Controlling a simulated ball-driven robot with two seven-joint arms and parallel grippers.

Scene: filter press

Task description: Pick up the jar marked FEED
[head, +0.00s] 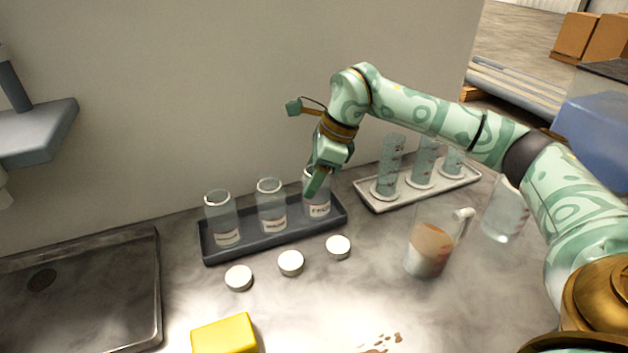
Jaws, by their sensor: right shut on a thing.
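Three clear glass jars with white labels stand in a row on a dark tray (225,253): a left jar (220,212), a middle jar (270,200) and a right jar (318,207). The right jar's label seems to begin with F; the lettering is too small to read surely on any of them. My right gripper (316,181) comes down from above and is shut on the right jar at its upper part. The fingers hide part of that jar's rim. The jar looks upright, at the tray's right end; I cannot tell whether it touches the tray. My left gripper is out of view.
Three white lids (290,263) lie before the tray. A light tray (380,205) with measuring cylinders stands right of it. A jug (428,248) with brown liquid and a clear beaker (505,212) stand at right. A yellow sponge (224,335), brown spill and sink (85,290) are nearer.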

